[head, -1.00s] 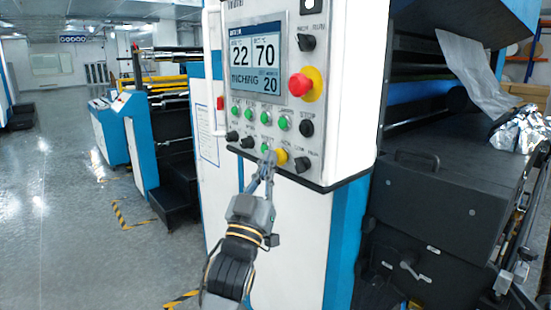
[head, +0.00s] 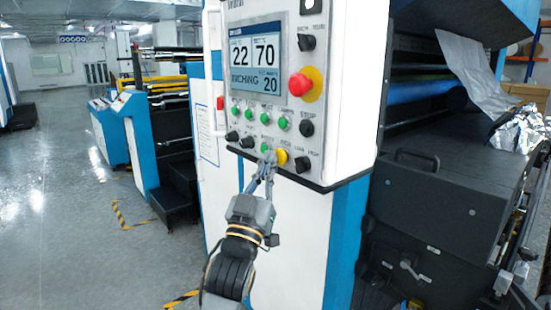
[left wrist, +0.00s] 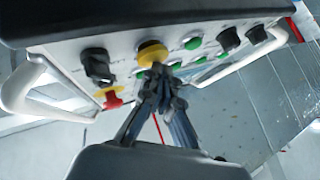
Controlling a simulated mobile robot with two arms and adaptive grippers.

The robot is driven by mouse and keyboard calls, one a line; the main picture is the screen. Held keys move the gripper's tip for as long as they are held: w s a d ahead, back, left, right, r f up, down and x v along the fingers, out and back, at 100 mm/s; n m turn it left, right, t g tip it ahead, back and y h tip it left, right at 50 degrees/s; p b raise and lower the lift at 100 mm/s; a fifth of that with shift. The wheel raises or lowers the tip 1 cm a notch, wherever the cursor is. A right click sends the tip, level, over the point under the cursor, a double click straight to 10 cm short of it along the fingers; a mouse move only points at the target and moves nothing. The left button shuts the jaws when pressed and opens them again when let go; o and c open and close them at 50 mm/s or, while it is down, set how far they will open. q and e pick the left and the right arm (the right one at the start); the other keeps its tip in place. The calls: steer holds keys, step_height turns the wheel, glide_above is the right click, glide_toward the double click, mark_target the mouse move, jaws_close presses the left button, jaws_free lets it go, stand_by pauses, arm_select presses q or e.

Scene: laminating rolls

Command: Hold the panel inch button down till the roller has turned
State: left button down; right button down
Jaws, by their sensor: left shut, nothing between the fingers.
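The white control panel (head: 345,120) carries a screen (head: 257,62) showing 22, 70, the word INCHING and 20. The yellow inch button (head: 282,157) is in its bottom row; it also shows in the left wrist view (left wrist: 152,54). My left gripper (head: 269,158) is shut and empty, pointing up from below. Its fingertips (left wrist: 160,76) are at the yellow button and appear to touch it; how far it is pressed is hidden. A blue roller (head: 412,92) shows inside the machine at right. My right gripper is not in view.
A red emergency stop (head: 301,84) on a yellow base sits above. Green buttons (head: 265,115) and black knobs (head: 307,128) surround the inch button. A white handle (left wrist: 38,82) edges the panel. The floor (head: 70,200) at left is open.

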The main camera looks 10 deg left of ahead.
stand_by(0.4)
arm_select(q)
steer(key=shift+s+a, duration=0.5)
steer(key=shift+s, duration=0.15)
steer(key=shift+p, duration=0.3)
steer(key=s+a, duration=0.1)
steer(key=s, duration=0.1)
steer(key=s+a+p, duration=0.1)
steer(key=s+a, duration=0.1)
